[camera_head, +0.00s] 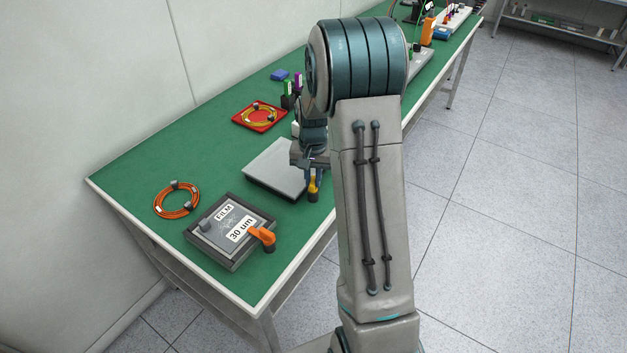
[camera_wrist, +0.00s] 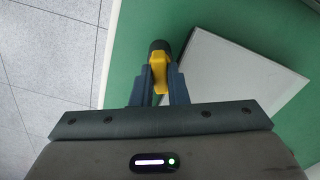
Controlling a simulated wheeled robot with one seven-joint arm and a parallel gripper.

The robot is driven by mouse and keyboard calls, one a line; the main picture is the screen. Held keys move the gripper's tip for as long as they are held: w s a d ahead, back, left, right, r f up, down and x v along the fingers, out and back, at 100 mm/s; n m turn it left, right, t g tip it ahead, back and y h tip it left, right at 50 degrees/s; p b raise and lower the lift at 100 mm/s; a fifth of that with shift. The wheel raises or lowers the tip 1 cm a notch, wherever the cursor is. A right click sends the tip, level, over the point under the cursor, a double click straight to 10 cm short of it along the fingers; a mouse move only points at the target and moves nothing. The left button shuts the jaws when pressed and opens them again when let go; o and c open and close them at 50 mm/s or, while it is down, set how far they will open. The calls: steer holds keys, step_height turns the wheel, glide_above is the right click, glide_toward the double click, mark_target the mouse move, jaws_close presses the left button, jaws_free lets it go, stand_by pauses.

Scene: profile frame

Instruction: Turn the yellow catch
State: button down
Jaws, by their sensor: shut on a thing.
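The yellow catch (camera_head: 313,187) stands on the green table near its front edge, at the right corner of a grey flat plate (camera_head: 277,168). My gripper (camera_head: 312,172) reaches down to the catch from above. In the wrist view, the yellow catch (camera_wrist: 159,72) sits between the two blue fingers of my gripper (camera_wrist: 160,88), which are shut on it. A dark round end shows beyond the yellow part. The plate (camera_wrist: 235,80) lies just right of the catch there. My arm hides part of the table behind the gripper.
A dark frame (camera_head: 231,231) labelled "FILM 30 um" with an orange catch (camera_head: 262,237) sits at the near end of the green table (camera_head: 150,165). An orange cable coil (camera_head: 177,200) and a red tray (camera_head: 259,116) lie nearby. Floor is clear at right.

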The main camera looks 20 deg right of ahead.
mark_target(313, 179)
steer(key=shift+m, duration=1.3)
steer(key=shift+r+b, duration=0.1)
steer(key=shift+b, duration=0.2)
steer(key=c, duration=1.4)
jaws_free()
steer(key=shift+c, duration=0.2)
step_height(313, 179, up, 14)
